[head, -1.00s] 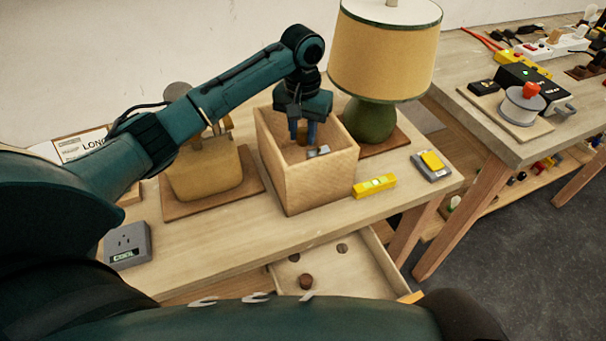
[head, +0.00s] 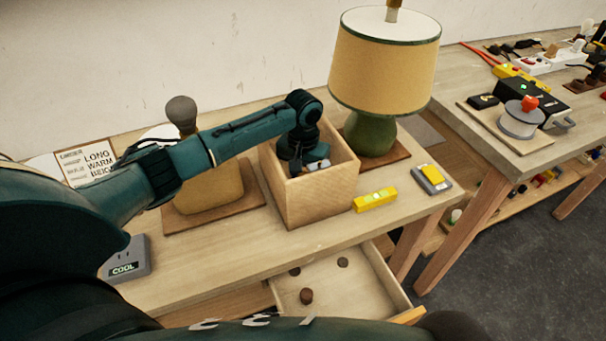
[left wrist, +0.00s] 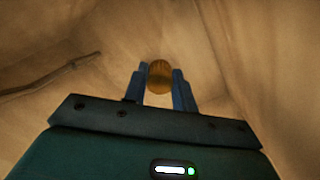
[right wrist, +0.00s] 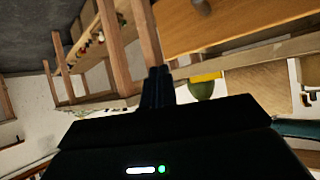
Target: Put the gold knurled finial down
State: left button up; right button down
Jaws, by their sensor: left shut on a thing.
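The gold knurled finial (left wrist: 160,77) shows in the left wrist view between the blue fingers of my left gripper (left wrist: 160,86), which is shut on it. In the head view my left arm reaches down into the open wooden box (head: 322,196), so the fingers and the finial are hidden there. Whether the finial touches the box floor I cannot tell. My right gripper (right wrist: 158,82) shows in the right wrist view with its dark fingers together and nothing seen between them, away from the box.
A green lamp with a yellow shade (head: 385,62) stands right of the box, another lamp base (head: 210,186) left. A yellow level (head: 375,200) lies in front. An open drawer (head: 335,290) holds small brown knobs. A dark cord-like thing (left wrist: 50,75) lies inside the box.

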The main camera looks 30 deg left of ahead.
pick_arm(q)
jog(key=o, duration=1)
jog(key=shift+f, duration=0.1)
jog(key=shift+c, duration=0.2)
notch_tip(320, 180, up, 12)
